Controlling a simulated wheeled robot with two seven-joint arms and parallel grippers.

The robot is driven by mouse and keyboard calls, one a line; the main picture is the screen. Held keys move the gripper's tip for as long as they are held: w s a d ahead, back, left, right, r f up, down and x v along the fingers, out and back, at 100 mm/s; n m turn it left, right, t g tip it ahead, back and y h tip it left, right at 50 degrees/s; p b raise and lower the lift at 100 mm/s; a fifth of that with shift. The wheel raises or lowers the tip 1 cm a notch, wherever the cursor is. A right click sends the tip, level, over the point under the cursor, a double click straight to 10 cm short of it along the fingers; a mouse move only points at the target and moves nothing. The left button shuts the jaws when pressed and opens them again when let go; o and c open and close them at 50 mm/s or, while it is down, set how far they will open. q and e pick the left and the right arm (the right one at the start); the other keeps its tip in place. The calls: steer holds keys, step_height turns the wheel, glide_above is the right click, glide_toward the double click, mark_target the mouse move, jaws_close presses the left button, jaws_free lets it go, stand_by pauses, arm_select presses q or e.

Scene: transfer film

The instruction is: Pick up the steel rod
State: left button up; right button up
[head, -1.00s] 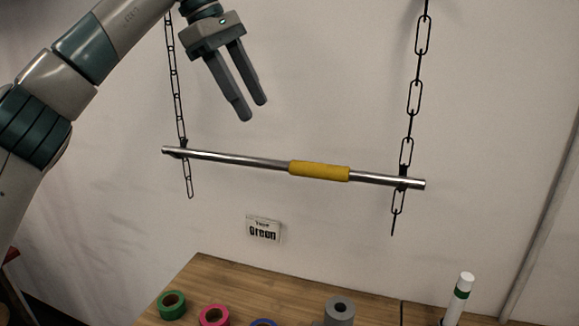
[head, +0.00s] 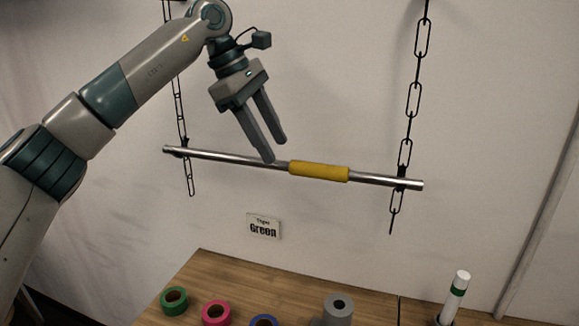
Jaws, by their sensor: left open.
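The steel rod (head: 225,158) hangs roughly level in the head view, tilted slightly down to the right. A yellow sleeve (head: 319,171) wraps its middle. My left gripper (head: 276,151) is open and empty, fingers pointing down and to the right. Its fingertips overlap the rod in the picture just left of the yellow sleeve; I cannot tell whether they touch it. My right gripper is not in view.
A left chain (head: 181,115) and a right chain (head: 413,99) hold the rod's ends. Below, a wooden table (head: 240,280) carries a green roll (head: 174,290), a pink roll, a blue roll, a grey roll (head: 339,314) and a white tube (head: 460,285).

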mark_target(286, 162)
arm_select(q)
steer(key=shift+w+d+f+p, duration=0.1)
steer(key=shift+d+f+p, duration=0.25)
steer(key=shift+p, duration=0.15)
steer(key=x, duration=0.1)
steer(key=p+x, duration=0.2)
steer(key=shift+w+d+f, duration=0.2)
steer(key=shift+w+f, duration=0.05)
steer(key=shift+f, duration=0.3)
jaws_close()
